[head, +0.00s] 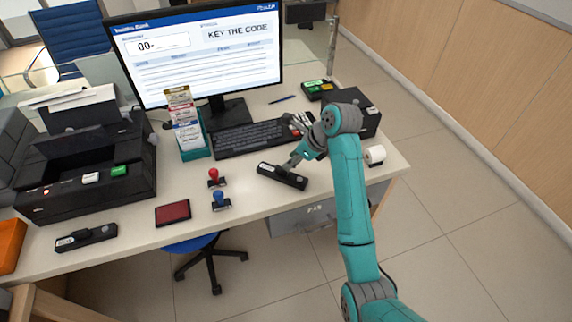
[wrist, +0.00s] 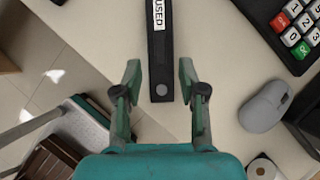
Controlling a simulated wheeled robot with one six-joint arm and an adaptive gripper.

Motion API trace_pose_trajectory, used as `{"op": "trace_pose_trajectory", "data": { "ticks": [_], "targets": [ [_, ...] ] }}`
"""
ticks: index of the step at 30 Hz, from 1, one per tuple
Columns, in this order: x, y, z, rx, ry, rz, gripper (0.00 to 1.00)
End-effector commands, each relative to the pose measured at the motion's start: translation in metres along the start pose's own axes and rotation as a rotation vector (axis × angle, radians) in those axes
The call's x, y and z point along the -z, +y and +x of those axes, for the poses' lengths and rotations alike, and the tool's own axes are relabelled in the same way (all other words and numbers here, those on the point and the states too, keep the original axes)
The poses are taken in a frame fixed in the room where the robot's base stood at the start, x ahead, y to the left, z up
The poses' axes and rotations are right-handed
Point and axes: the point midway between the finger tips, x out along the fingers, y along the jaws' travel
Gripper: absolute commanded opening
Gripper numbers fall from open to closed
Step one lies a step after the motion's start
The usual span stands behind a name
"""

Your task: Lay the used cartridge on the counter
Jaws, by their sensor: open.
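The used cartridge (head: 283,177) is a long black bar lying on the counter (head: 245,186) near its front edge, below the keyboard. In the wrist view the cartridge (wrist: 161,55) shows a white label reading USED. My gripper (head: 291,166) is at the cartridge in the head view. In the wrist view my gripper (wrist: 160,76) is open, with one finger on each side of the cartridge and gaps visible between them. The cartridge's far end is cut off by the top of the wrist view.
A second black cartridge (head: 86,237) lies at the counter's left front. A red stamp (head: 214,178), a blue stamp (head: 220,201) and a red ink pad (head: 173,213) stand left of my gripper. A grey mouse (wrist: 264,106) and keypad (wrist: 297,30) are to the right in the wrist view.

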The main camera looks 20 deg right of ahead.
Motion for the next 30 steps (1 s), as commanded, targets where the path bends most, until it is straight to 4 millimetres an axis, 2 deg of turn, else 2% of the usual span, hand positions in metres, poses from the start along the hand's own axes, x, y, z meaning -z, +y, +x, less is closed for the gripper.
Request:
{"op": "trace_pose_trajectory", "data": {
  "ticks": [3,10,15,30],
  "targets": [
    [0.0,-0.001,-0.024,0.004,-0.001,0.0,0.41],
    [0.0,-0.001,-0.052,0.001,-0.001,0.0,0.41],
    [0.0,0.0,-0.059,0.0,0.001,0.001,0.41],
    [0.0,0.0,-0.059,0.0,0.001,0.0,0.41]
  ]
}}
